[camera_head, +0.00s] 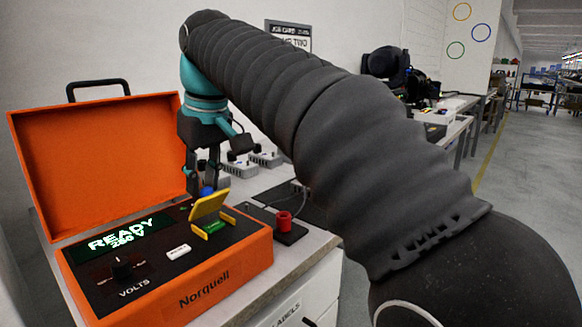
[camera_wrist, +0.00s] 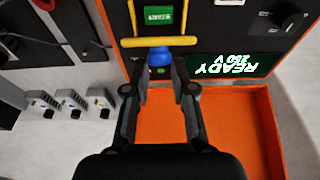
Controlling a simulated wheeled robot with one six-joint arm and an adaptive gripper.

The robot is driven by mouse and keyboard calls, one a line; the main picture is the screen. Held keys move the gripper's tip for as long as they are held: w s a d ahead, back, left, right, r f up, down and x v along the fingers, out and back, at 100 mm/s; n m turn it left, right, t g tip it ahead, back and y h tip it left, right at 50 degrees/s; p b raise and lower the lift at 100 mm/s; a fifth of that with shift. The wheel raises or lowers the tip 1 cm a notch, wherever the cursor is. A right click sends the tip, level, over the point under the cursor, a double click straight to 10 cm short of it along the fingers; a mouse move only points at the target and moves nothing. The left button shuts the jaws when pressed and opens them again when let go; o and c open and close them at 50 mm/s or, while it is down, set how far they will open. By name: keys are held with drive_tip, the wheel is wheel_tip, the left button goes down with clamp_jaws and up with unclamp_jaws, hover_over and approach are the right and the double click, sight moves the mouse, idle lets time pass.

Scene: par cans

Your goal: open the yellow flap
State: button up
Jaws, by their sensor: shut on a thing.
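The yellow flap (camera_head: 208,206) stands tilted up on the black panel of the orange tester case, with a green labelled part (camera_head: 214,227) showing in front of its lower edge. In the wrist view, the flap (camera_wrist: 160,42) shows nearly edge-on as a yellow bar, and the green part (camera_wrist: 158,15) lies beyond it. A blue knob (camera_wrist: 160,58) sits against the flap's back side; it also shows in the head view (camera_head: 207,191). My gripper (camera_wrist: 161,72) is shut on the blue knob, reaching down from behind the flap. Whether the knob joins the flap is hidden.
The orange case (camera_head: 190,292) has its lid (camera_head: 100,165) open behind, and its display (camera_head: 124,235) reads READY. A black dial (camera_head: 121,268) and white button (camera_head: 178,251) lie left of the flap. A red part (camera_head: 284,220) stands right; small grey boxes (camera_wrist: 72,98) stand behind.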

drive_tip(key=shift+a, duration=0.15)
drive_tip(key=shift+w+a, duration=0.35)
drive_tip(key=shift+f, duration=0.1)
drive_tip(key=shift+w+a+f, duration=0.1)
drive_tip(key=shift+w+a, duration=0.2)
drive_tip(key=shift+a, duration=0.2)
drive_tip(key=shift+w+a+f, duration=0.2)
drive_tip(key=shift+w, duration=0.1)
